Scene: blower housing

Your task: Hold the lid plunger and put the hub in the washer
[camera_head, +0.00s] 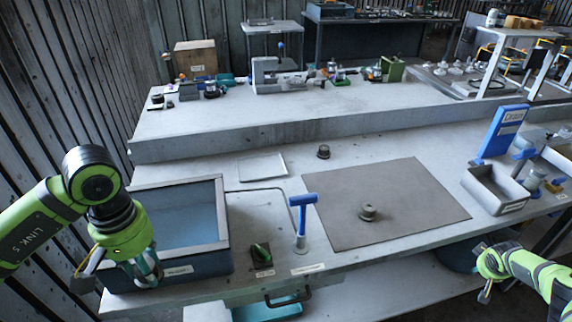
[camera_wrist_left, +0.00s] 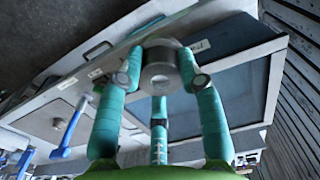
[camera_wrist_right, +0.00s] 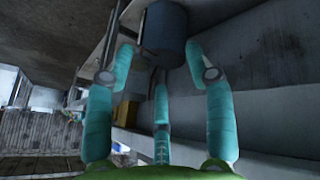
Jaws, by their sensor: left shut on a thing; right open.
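The washer (camera_head: 224,228) is a grey box at the left of the bench with a blue surface inside its rim; I cannot tell whether that is a lid or liquid. A blue T-handle (camera_head: 302,215), apparently the lid plunger, stands upright to its right; nothing touches it. My left gripper (camera_head: 146,272) is at the washer's front left; the left wrist view shows its fingers shut on a round grey hub (camera_wrist_left: 160,68). Similar round parts sit on the mat (camera_head: 367,212) and behind it (camera_head: 323,152). My right gripper (camera_head: 484,290) is open and empty, beyond the bench's front edge.
A green rocker-like part (camera_head: 262,254) sits between washer and T-handle. A thin bent rod (camera_head: 268,190) lies behind them. The brown mat (camera_head: 420,195) is mostly clear. A grey bin (camera_head: 495,188) and blue sign (camera_head: 502,130) stand at right. A dark cylinder (camera_wrist_right: 164,30) is beyond my right fingers.

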